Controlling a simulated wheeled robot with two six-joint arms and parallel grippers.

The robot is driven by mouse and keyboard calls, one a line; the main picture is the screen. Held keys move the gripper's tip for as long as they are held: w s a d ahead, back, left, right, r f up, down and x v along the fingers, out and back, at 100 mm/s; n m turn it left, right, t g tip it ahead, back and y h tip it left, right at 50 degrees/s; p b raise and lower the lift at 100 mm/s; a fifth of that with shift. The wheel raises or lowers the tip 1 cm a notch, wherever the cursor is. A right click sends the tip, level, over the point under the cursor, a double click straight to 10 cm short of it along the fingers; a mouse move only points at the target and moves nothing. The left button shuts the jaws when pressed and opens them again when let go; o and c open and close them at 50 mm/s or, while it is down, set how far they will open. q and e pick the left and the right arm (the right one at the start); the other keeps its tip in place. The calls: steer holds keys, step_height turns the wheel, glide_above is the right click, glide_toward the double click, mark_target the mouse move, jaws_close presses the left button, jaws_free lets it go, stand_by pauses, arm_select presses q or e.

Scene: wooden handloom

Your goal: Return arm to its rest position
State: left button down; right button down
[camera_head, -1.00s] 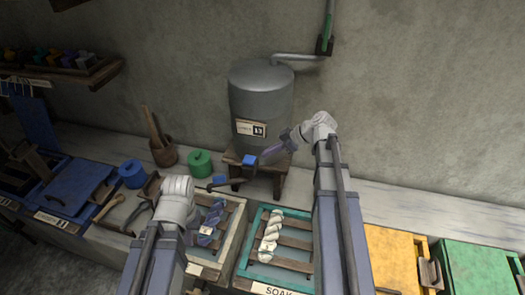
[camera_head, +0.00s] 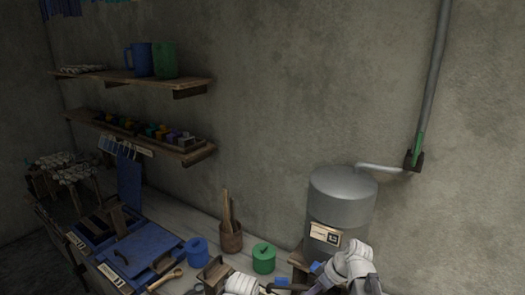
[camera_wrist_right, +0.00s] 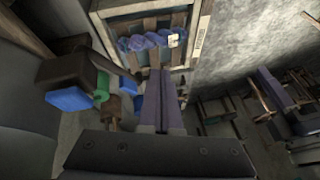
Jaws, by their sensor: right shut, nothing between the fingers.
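My right arm (camera_head: 352,268) comes in at the bottom right of the head view, its pale joint in front of the grey tank's lower part. In the right wrist view my right gripper (camera_wrist_right: 164,78) is shut and empty, its two fingers together. Beyond the fingertips is a wooden tray (camera_wrist_right: 193,40) with a twisted blue skein (camera_wrist_right: 152,41) that bears a small white tag. A pale joint of my left arm (camera_head: 241,284) shows at the bottom edge of the head view. My left gripper is not visible.
A grey tank (camera_head: 342,198) stands by the wall, with a pipe (camera_head: 432,100) on its right. A green pot (camera_head: 264,257), a blue pot (camera_head: 197,250) and a wooden cup (camera_head: 231,238) stand on the ledge. Shelves (camera_head: 140,82) hang at left. The wall at right is bare.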

steer(key=s+a+f+m+g+h+b, duration=0.1)
steer(key=s+a+f+m+h, duration=0.1)
steer(key=s, duration=0.4)
steer(key=s+a+f+m+h+b, duration=0.1)
steer(key=s+a+f+m+h, duration=0.2)
steer(key=s+a+h, duration=0.2)
steer(key=shift+s+a+f+g+b, duration=0.35)
steer(key=shift+s+a+g, duration=0.05)
steer(key=shift+s+a, duration=0.65)
